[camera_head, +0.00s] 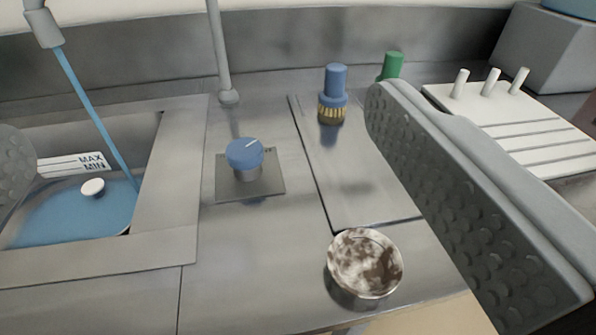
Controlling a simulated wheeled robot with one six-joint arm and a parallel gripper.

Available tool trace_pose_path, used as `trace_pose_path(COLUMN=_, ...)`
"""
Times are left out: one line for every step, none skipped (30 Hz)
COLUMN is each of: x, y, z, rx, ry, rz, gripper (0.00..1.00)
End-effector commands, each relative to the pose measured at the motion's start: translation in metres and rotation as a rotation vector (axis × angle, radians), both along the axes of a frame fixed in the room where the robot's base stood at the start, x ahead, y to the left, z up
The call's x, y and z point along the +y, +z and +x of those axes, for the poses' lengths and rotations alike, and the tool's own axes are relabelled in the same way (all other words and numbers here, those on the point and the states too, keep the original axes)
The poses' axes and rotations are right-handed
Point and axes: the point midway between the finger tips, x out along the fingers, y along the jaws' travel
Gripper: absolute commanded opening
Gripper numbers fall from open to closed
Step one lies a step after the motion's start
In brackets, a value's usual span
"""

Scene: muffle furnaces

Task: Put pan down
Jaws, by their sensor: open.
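The pan (365,265), a small round metal dish with brown and white residue inside, sits on the steel counter (230,270) near its front edge. My gripper (200,165) is open, with one textured finger at the right and part of the other at the left edge. The pan lies between the fingers in the picture, closer to the right one, with a visible gap to it. Nothing is held in the gripper.
A basin (165,215) with blue liquid is at the left. A blue knob (244,153) stands mid-counter. A blue brush (334,90), a green-topped item (392,65) and a white rack with pegs (520,125) are behind. The counter left of the pan is clear.

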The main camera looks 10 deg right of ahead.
Motion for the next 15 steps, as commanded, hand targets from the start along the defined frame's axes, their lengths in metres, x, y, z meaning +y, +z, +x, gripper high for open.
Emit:
trace_pose_path(x=0.000, y=0.000, z=0.000, rx=0.000, ry=0.000, rz=-0.002, gripper=1.00)
trace_pose_path(x=0.000, y=0.000, z=0.000, rx=0.000, ry=0.000, rz=-0.002, gripper=1.00)
trace_pose_path(x=0.000, y=0.000, z=0.000, rx=0.000, ry=0.000, rz=-0.001, gripper=1.00)
trace_pose_path(x=0.000, y=0.000, z=0.000, rx=0.001, ry=0.000, rz=-0.001, gripper=1.00)
trace_pose_path(x=0.000, y=0.000, z=0.000, rx=0.001, ry=0.000, rz=0.000, gripper=1.00)
trace_pose_path(x=-0.001, y=0.000, z=0.001, rx=0.003, ry=-0.002, rz=-0.001, gripper=1.00)
trace_pose_path(x=-0.001, y=0.000, z=0.002, rx=0.007, ry=-0.004, rz=-0.003, gripper=1.00)
trace_pose_path(x=-0.003, y=0.000, z=0.004, rx=0.014, ry=-0.008, rz=-0.006, gripper=1.00)
trace_pose_path(x=-0.005, y=0.000, z=0.007, rx=0.029, ry=-0.015, rz=-0.013, gripper=1.00)
trace_pose_path(x=-0.008, y=0.000, z=0.011, rx=0.044, ry=-0.023, rz=-0.020, gripper=1.00)
trace_pose_path(x=-0.011, y=0.000, z=0.015, rx=0.064, ry=-0.032, rz=-0.028, gripper=1.00)
trace_pose_path(x=-0.017, y=0.000, z=0.021, rx=0.093, ry=-0.047, rz=-0.042, gripper=1.00)
trace_pose_path(x=-0.022, y=0.000, z=0.027, rx=0.120, ry=-0.059, rz=-0.054, gripper=1.00)
trace_pose_path(x=-0.028, y=0.000, z=0.033, rx=0.150, ry=-0.072, rz=-0.067, gripper=1.00)
trace_pose_path(x=-0.036, y=-0.001, z=0.041, rx=0.193, ry=-0.090, rz=-0.083, gripper=1.00)
